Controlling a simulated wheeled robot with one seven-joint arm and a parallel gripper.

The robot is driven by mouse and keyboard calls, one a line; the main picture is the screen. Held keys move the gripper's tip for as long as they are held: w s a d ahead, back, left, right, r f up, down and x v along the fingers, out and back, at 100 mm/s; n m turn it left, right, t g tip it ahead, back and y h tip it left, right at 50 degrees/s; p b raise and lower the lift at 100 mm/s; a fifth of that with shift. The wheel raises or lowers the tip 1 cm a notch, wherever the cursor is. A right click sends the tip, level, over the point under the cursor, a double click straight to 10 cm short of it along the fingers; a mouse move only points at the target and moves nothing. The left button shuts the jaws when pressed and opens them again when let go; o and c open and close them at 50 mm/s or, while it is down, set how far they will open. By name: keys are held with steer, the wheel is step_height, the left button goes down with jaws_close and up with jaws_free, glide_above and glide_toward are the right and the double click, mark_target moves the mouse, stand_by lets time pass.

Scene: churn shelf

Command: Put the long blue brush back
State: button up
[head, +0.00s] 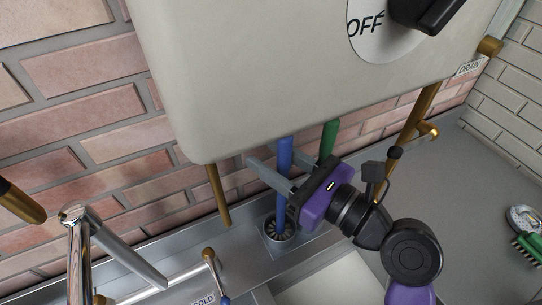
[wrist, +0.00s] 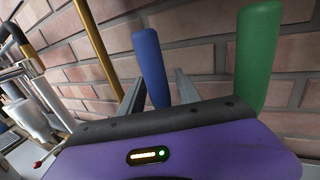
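The long blue brush (head: 284,160) stands nearly upright, its handle rising behind the lower edge of the big cream tank. Its lower end reaches down toward a round dark metal opening (head: 279,230) in the grey ledge; whether it sits inside is unclear. My gripper (head: 268,178) reaches in from the right at handle height. In the wrist view, the blue handle (wrist: 152,60) stands between the two fingers (wrist: 160,88), with small gaps seeming to show on both sides. The fingers look open around it. The brush head is not visible.
A green handle (head: 328,138) stands just right of the blue one. The cream tank (head: 260,70) overhangs close above. Brass pipes (head: 218,195) and a chrome tap (head: 75,225) are at left. A brass drain pipe (head: 420,110) and a green brush (head: 527,246) are at right.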

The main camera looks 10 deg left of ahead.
steer(key=b+v, duration=0.1)
steer(key=v, duration=1.1)
steer(key=s+d+f+n+t+h, duration=0.2)
steer(key=s+d+f+n+h, duration=0.3)
steer(key=f, duration=0.4)
steer(key=s+d+f+n+t+h, duration=0.25)
steer(key=d+f+h, duration=0.35)
steer(key=f, duration=0.3)
steer(key=s+d+r+n+h, duration=0.1)
steer(key=s+n+h, duration=0.1)
steer(key=s+n, duration=0.6)
steer(key=s+d+r+n+h, duration=0.2)
steer(key=s+n, duration=0.6)
steer(key=n, duration=0.1)
steer(key=shift+s+d, duration=0.15)
steer(key=shift+s, duration=0.1)
